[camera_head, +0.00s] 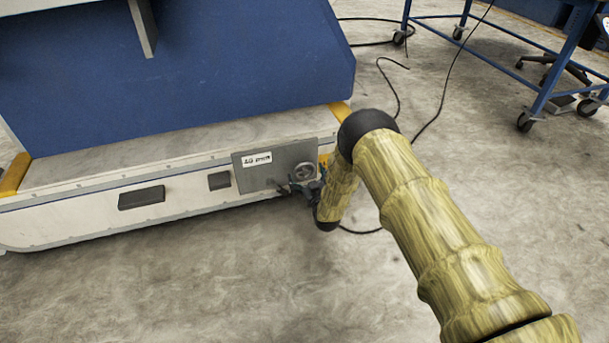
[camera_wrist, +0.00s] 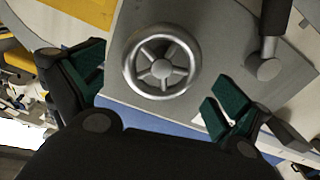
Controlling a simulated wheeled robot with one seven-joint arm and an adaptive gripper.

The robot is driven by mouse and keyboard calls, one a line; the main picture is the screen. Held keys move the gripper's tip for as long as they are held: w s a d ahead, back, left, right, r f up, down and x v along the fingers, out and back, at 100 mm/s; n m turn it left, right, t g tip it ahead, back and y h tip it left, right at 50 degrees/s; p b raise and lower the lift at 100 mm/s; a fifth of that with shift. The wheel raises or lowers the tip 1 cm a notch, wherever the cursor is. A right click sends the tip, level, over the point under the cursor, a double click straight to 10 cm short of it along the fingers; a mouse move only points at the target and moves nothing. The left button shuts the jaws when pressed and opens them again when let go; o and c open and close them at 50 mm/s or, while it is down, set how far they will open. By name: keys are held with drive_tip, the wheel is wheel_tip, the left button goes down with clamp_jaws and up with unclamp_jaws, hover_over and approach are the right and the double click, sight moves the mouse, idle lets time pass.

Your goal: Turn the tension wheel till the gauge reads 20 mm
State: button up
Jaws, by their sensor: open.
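The tension wheel (camera_wrist: 161,63) is a small silver handwheel with several spokes on a grey metal plate. In the wrist view it sits just beyond my gripper (camera_wrist: 155,92), between and ahead of the two green-padded fingers. The fingers are spread wide and hold nothing. In the head view the wheel (camera_head: 304,171) is at the right of the grey plate (camera_head: 258,178). My gripper (camera_head: 300,188) is close in front of it, partly covering the plate's lower right. The gauge (camera_head: 257,159) is a white label with dark digits, apparently ending in "mm"; I cannot read the number surely.
A dark lever or handle (camera_wrist: 270,35) stands on the plate beside the wheel. The plate is on a low white base (camera_head: 75,212) under a blue machine body (camera_head: 200,70). Cables lie on the floor, and a blue wheeled cart (camera_head: 548,85) stands at the back right. The floor in front is clear.

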drive_tip(key=shift+b+x, duration=0.35)
drive_tip(key=shift+x, duration=0.75)
drive_tip(key=shift+c, duration=0.2)
drive_tip(key=c, duration=1)
drive_tip(key=shift+d, duration=0.1)
